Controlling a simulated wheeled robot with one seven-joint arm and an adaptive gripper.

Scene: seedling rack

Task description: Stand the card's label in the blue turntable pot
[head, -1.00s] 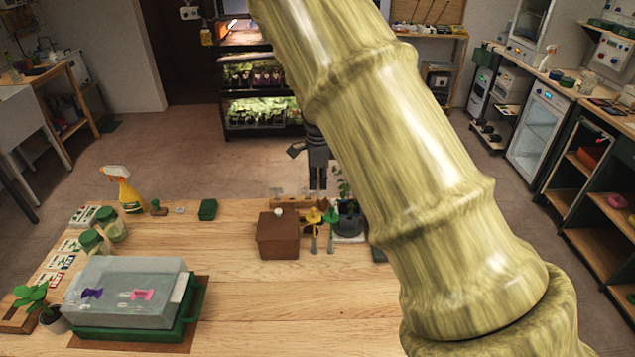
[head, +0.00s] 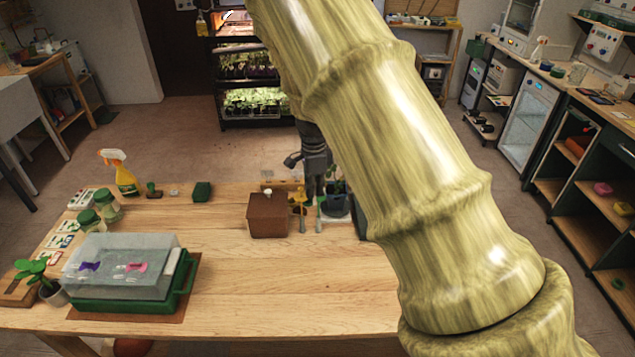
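My gripper (head: 314,176) is a small dark shape at the back of the wooden table, pointing down just above or among the items behind the brown box. Its fingertips are too small and crowded to tell whether they are open or hold anything. A dark pot with a green plant (head: 335,187) stands just right of it, partly hidden by my arm; I cannot tell whether it is blue or on a turntable. A yellow-topped marker (head: 299,207) and a green one (head: 319,212) stand in front of the gripper. Several picture cards (head: 66,240) lie at the table's left edge; no label is clearly distinguishable.
A brown box (head: 268,216) stands left of the gripper. A clear-lidded green propagator (head: 125,268), jars (head: 104,204) and a spray bottle (head: 119,175) are at left. The table's front middle (head: 290,285) is clear. My arm hides the right side.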

